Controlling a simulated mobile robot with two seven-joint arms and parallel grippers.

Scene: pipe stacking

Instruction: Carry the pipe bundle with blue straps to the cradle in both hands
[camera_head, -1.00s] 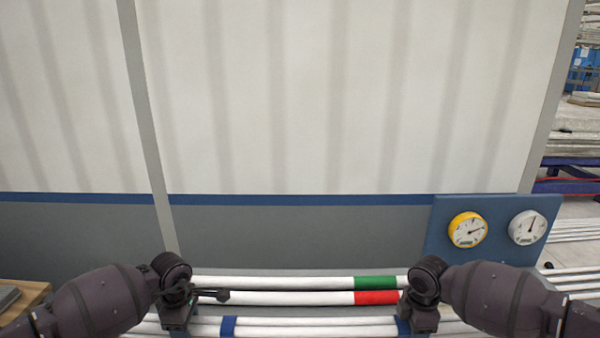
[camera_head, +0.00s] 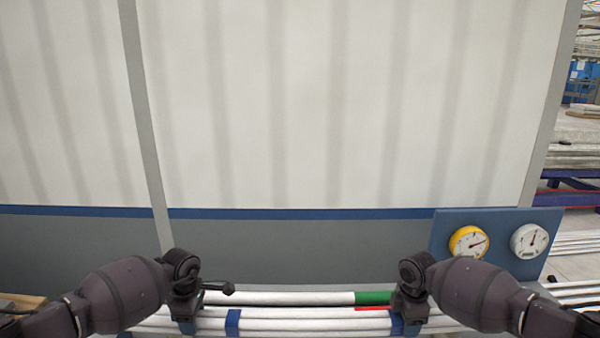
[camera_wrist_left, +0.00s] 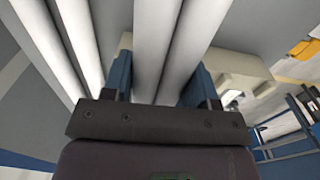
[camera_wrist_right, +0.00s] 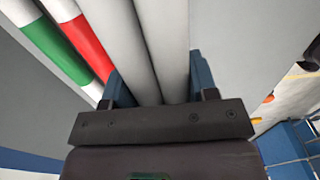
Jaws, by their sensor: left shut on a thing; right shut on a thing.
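The bundle of white pipes with blue straps (camera_head: 300,324) lies crosswise at the bottom of the head view, held between both hands. One blue strap (camera_head: 232,322) shows just right of my left gripper, another (camera_head: 397,323) beside my right gripper. My left gripper (camera_head: 184,312) is shut on the bundle's left part; its fingers flank the pipes in the left wrist view (camera_wrist_left: 160,85). My right gripper (camera_head: 411,312) is shut on the right part, its fingers flanking pipes in the right wrist view (camera_wrist_right: 162,88). I cannot make out the cradle.
Behind the bundle lie fixed-looking white pipes with a green band (camera_head: 374,297) and a red band (camera_head: 372,308). A grey and white wall (camera_head: 330,120) stands behind. A blue panel with a yellow gauge (camera_head: 468,242) and a white gauge (camera_head: 529,241) is at right.

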